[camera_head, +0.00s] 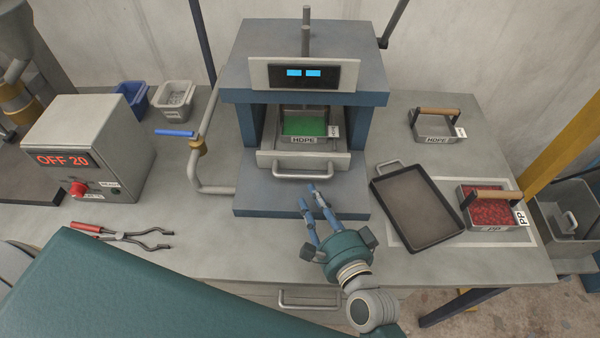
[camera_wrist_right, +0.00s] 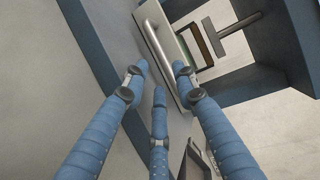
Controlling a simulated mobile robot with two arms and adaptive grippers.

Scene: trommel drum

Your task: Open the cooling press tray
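The cooling press (camera_head: 305,75) stands at the back middle of the bench, grey and blue with two lit blue displays. Its tray (camera_head: 265,160) sits low in the opening, with a metal bar handle (camera_head: 303,176) on its front. A container of green material labelled HDPE (camera_head: 304,139) is inside the press. My right gripper (camera_head: 314,192) is just in front of the handle with its blue fingers spread. In the right wrist view the fingers (camera_wrist_right: 160,85) point at the handle (camera_wrist_right: 157,45), and nothing is between them. My left gripper is not in view.
A dark tray (camera_head: 417,205) and a red-filled PP container (camera_head: 487,212) lie to the right. An empty HDPE container (camera_head: 436,129) is behind them. A control box reading OFF 20 (camera_head: 88,145) and red-handled tongs (camera_head: 122,235) are left. A blue-handled pipe (camera_head: 200,150) stands beside the press.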

